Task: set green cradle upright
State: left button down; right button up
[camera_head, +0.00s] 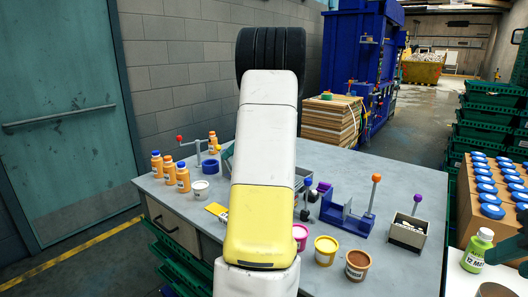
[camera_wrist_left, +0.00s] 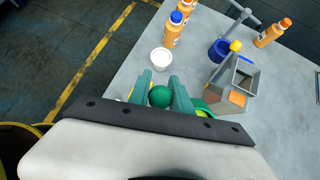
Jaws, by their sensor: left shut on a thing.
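My left gripper (camera_wrist_left: 161,90) has its two teal fingers on either side of a round green knob (camera_wrist_left: 160,97), shut on it. The knob looks like part of the green cradle, but the cradle's body is mostly hidden by the gripper, so I cannot tell its tilt. A green rim with yellow (camera_wrist_left: 201,107) shows just right of the fingers. In the head view my left arm covers this area and hides the gripper. A dark green and black part at the right edge looks like my right gripper (camera_head: 508,250); its jaws are unclear.
A white cup (camera_wrist_left: 161,58) and orange bottles (camera_wrist_left: 172,30) stand beyond the gripper. A grey bin (camera_wrist_left: 237,78) with a yellow knob is to the right. A blue cradle (camera_head: 347,215), colored tubs (camera_head: 326,251) and a grey box (camera_head: 407,232) stand right of my arm.

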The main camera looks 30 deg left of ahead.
pick_arm(q)
jog(key=a+f+h, duration=0.4)
jog(key=a+h, duration=0.1)
jog(key=h, duration=0.1)
jog(key=shift+w+m+h, duration=0.25)
jog(key=shift+m+h, duration=0.05)
jog(key=shift+m, duration=0.1)
dwell(0.4)
jog(key=shift+f, duration=0.2)
dwell(0.3)
jog(key=c, duration=1.2)
grip_release()
jog(key=shift+r, duration=0.15)
jog(key=v, duration=0.7)
jog(key=shift+w+r, duration=0.15)
jog(key=shift+r, duration=0.1)
